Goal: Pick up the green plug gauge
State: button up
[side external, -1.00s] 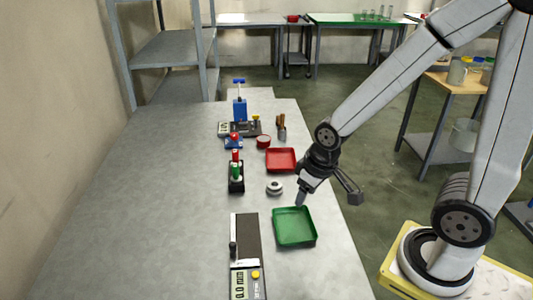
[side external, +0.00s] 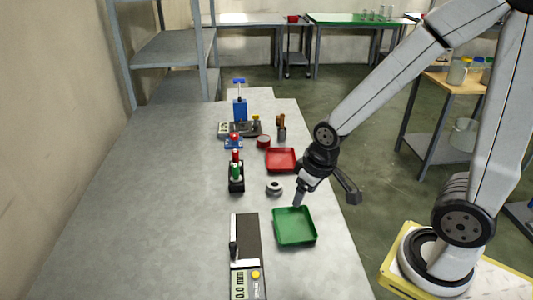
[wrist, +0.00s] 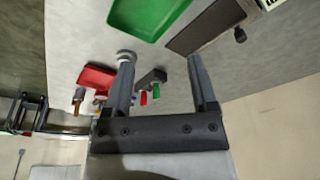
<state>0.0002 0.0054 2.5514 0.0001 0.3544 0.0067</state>
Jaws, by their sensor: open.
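A green tray (side external: 295,238) and a red tray (side external: 281,170) lie on the grey table. A metal ring (side external: 274,187) sits between holder and gripper. A digital measuring device (side external: 246,250) is at the front. A blue stand (side external: 240,110) is behind. The table's left is clear.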

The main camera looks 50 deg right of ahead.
jog(key=w+d+m+g, duration=0.15)
jog(key=w+m, duration=0.45)
jog(key=w, duration=0.9)
jog(key=m+g, duration=0.1)
jog(key=m, duration=0.5)
send_over(235, 165)
notch_tip(235, 165, down, 4)
jog(key=shift+w+d+r, duration=0.1)
jog(key=shift+w+r, duration=0.05)
jog(key=shift+r, duration=0.1)
jog(key=shift+f, duration=0.1)
jog(key=shift+f, duration=1.25)
jog(key=shift+f, duration=0.1)
jog(key=shift+f, duration=2.45)
grip_shut()
